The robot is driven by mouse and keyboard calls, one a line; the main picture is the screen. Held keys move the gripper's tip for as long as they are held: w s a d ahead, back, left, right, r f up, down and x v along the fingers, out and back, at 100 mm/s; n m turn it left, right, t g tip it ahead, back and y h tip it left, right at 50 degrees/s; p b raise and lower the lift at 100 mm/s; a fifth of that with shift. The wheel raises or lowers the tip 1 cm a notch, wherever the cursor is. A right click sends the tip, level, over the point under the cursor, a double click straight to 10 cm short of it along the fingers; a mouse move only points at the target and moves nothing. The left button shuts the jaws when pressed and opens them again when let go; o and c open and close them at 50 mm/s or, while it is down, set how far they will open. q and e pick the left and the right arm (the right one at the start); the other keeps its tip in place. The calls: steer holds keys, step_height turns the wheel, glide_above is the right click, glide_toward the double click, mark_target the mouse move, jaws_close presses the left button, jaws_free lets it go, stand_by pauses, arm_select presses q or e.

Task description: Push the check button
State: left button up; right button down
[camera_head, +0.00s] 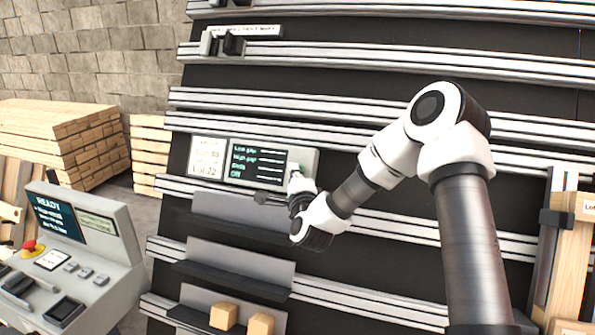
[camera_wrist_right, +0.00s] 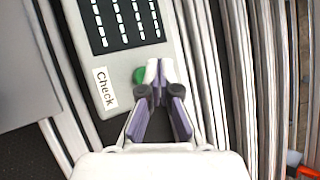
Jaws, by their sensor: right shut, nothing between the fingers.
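The green check button (camera_wrist_right: 139,75) shows in the right wrist view, on a grey panel beside a white label reading "Check" (camera_wrist_right: 105,88). My right gripper (camera_wrist_right: 160,68) is shut and empty, its pale fingertips just right of the button and covering its right edge. I cannot tell whether they touch it. In the head view my right gripper (camera_head: 297,178) is at the right end of the grey display panel (camera_head: 310,157). The button there is mostly hidden behind the gripper. My left gripper is not in view.
The panel's dark screen (camera_head: 257,163) is left of the gripper. Metal rails (camera_head: 390,65) cross the dark board. Shelves below hold small wooden blocks (camera_head: 223,316). A console (camera_head: 100,245) with a red knob stands at lower left, stacked planks (camera_head: 65,140) behind it.

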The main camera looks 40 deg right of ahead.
stand_by(0.3)
steer(key=shift+w+d+f+b, duration=0.15)
steer(key=shift+d+f+b, duration=0.05)
steer(key=shift+d+b, duration=0.2)
steer(key=shift+w+d+f+b, duration=0.2)
steer(key=shift+d+b, duration=0.15)
stand_by(0.7)
stand_by(0.3)
steer(key=shift+s+a+r, duration=0.4)
steer(key=shift+a, duration=0.3)
steer(key=a, duration=0.1)
steer(key=s+a+r, duration=0.2)
steer(key=a, duration=0.1)
steer(key=shift+r, duration=0.2)
